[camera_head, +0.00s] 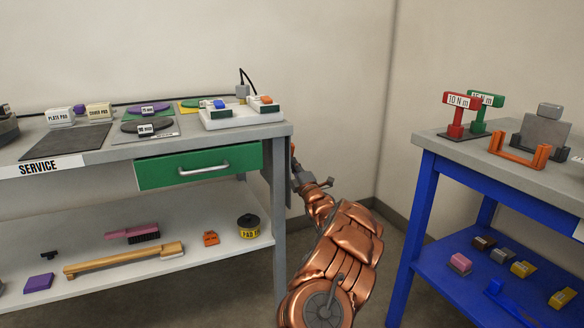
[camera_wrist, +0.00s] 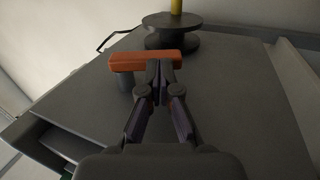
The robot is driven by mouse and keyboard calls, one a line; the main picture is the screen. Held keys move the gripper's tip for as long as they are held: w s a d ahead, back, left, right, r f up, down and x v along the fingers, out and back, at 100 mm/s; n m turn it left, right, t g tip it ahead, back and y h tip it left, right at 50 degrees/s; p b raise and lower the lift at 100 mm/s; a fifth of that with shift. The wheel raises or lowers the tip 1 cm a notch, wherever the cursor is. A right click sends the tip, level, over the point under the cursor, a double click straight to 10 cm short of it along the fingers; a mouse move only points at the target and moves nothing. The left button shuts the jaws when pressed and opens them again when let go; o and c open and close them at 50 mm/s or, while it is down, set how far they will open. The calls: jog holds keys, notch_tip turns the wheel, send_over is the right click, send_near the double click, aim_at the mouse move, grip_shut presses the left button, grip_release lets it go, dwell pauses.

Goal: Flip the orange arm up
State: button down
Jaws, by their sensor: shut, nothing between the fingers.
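The orange arm (camera_wrist: 130,63) is a short bar in the wrist view, lying crosswise at the end of a dark grey stub on a grey panel (camera_wrist: 235,95). My gripper (camera_wrist: 160,66) is shut and empty. Its fingertips overlap the right part of the bar in the picture; I cannot tell whether they touch it. In the head view my gripper (camera_head: 299,180) is beside the right end of the service bench, where the orange arm is mostly hidden.
A dark spool with a yellow post (camera_wrist: 172,28) stands beyond the bar. A blue workbench (camera_head: 415,215) stands at the right, with floor between the benches.

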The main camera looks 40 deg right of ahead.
jog(key=shift+w, duration=0.2)
dwell(0.3)
jog(key=shift+w+d+f+p, duration=0.1)
jog(key=shift+w+p, duration=0.15)
jog(key=shift+p, duration=0.15)
jog(key=shift+s+f, duration=0.1)
jog(key=f+p+v, duration=0.1)
jog(key=p+v, duration=0.1)
jog(key=v, duration=1.1)
jog(key=shift+f, duration=0.5)
